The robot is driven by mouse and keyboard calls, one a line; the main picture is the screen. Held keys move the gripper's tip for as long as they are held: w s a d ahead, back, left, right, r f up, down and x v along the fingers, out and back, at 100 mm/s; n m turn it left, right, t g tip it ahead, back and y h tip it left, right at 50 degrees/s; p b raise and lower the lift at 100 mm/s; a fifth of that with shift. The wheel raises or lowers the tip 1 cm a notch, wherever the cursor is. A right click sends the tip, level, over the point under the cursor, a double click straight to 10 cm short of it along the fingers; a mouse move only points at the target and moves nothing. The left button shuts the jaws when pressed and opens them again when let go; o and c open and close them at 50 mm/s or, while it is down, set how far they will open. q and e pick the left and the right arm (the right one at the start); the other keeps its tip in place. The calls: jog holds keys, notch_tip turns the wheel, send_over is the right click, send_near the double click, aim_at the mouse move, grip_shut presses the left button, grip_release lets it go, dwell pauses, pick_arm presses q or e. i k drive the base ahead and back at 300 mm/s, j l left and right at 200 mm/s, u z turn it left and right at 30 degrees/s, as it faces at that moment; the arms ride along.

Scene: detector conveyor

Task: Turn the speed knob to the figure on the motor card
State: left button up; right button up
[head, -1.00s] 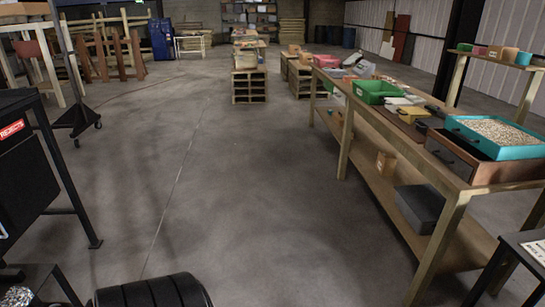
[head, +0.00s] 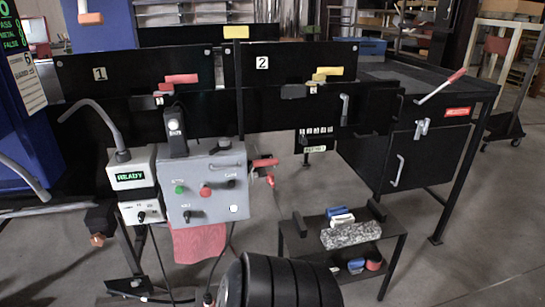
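A grey control box (head: 206,186) hangs at the front of the black conveyor line. It has a green button, a red button (head: 205,192) and several small dark knobs or switches, one at its lower left (head: 187,214). A smaller white unit (head: 131,180) beside it shows READY in green and has a dark knob (head: 141,215) on its lower part. The labels and figures are too small to read, so I cannot tell which is the speed knob. I cannot pick out the motor card for certain. Neither of my grippers is in view.
Black guards (head: 135,78) marked 1 and 2 stand behind the boxes. A black cabinet (head: 428,155) with a red label is at right. A low black stand (head: 292,233) holds small items. A printed card (head: 28,85) hangs at left. Floor is clear at lower right.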

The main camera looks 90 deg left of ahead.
aim_at(141, 215)
jog(key=u, duration=3.75)
